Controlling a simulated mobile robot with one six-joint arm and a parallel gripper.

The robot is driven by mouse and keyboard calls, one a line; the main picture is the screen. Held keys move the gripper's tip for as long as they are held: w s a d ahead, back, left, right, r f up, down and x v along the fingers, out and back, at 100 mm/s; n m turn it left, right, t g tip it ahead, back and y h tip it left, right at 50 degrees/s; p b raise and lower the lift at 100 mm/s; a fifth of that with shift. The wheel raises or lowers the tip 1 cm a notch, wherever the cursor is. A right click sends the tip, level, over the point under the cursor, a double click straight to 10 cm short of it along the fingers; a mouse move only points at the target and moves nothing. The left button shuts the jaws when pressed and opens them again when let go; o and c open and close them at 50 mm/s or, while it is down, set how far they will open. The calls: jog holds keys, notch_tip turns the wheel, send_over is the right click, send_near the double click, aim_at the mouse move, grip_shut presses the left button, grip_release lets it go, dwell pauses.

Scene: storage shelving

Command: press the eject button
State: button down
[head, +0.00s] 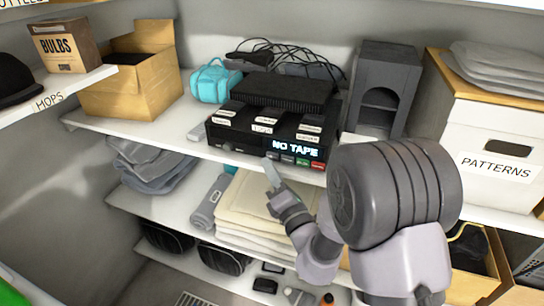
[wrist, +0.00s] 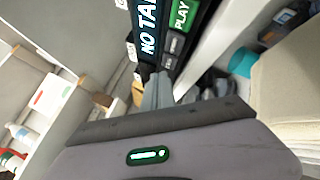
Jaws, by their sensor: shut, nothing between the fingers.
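A black tape deck (head: 262,130) sits on the middle shelf, its lit display (head: 295,146) reading "NO TAPE". Along its lower front edge is a row of buttons: dark grey ones (head: 287,158), a green one (head: 302,162) and a red one (head: 318,165). In the wrist view the green button (wrist: 182,14) reads "PLAY", with grey buttons (wrist: 170,62) beside it. Their small labels are too small to read, so I cannot tell which is eject. My gripper (head: 268,162) is shut and empty. Its fingertips are close to the left grey buttons; contact is unclear.
A dark grey cabinet (head: 382,88) stands right of the deck, and a teal bag (head: 215,82) stands behind left. A white "PATTERNS" box (head: 490,150) is farther right. Folded cloth (head: 240,205) lies on the shelf below the gripper.

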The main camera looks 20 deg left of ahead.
dwell(0.8)
jog(key=shift+w+p, duration=0.3)
jog(key=shift+w, duration=0.15)
jog(key=shift+w, duration=0.35)
dwell(0.4)
jog(key=shift+s, duration=0.8)
jog(key=s+b, duration=0.1)
jog(key=s, duration=0.4)
jog(key=shift+a, duration=0.15)
dwell(0.6)
